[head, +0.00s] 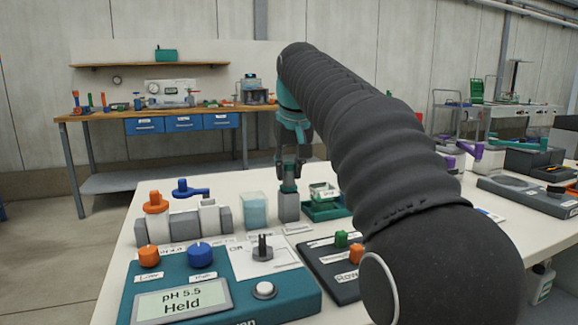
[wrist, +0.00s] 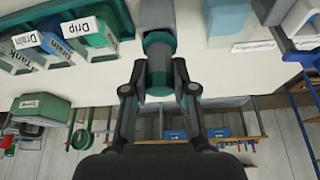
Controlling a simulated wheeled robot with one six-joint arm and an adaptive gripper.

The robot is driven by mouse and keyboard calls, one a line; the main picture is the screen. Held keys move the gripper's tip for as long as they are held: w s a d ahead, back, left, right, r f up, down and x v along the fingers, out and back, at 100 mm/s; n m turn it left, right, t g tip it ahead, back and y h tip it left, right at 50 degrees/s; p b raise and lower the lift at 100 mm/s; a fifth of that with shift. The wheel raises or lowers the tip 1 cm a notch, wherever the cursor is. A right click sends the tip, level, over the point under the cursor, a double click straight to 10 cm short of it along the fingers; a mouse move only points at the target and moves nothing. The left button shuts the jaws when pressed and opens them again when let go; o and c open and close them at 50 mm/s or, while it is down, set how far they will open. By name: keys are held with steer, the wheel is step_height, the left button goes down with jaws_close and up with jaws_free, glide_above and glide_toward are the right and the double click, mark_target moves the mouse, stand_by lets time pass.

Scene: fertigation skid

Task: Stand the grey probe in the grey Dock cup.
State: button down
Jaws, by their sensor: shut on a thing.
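My gripper (head: 291,160) points down over the bench and is shut on the grey probe (head: 289,174), which has teal bands. The wrist view shows the probe (wrist: 158,66) between the two fingers of my gripper (wrist: 159,78). Straight below it stands a grey square block, the Dock cup (head: 289,208), which also shows at the top edge of the wrist view (wrist: 157,13). The probe is upright and in line with the cup, its lower end at the cup's top. I cannot tell how deep it sits, as the cup's opening is hidden.
A pale blue translucent block (head: 254,211) stands close left of the cup. A green tray (head: 325,208) is close right. Left is a valve assembly with orange (head: 155,202) and blue handles (head: 186,188). A teal control box (head: 220,285) reading "pH 5.5 Held" is in front.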

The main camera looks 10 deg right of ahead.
steer(key=c, duration=0.8)
jaws_free()
steer(key=shift+c, duration=0.2)
step_height(320, 180, up, 5)
steer(key=p, duration=0.5)
steer(key=shift+f, duration=0.15)
steer(key=shift+r+p, duration=0.55)
steer(key=shift+r, duration=0.55)
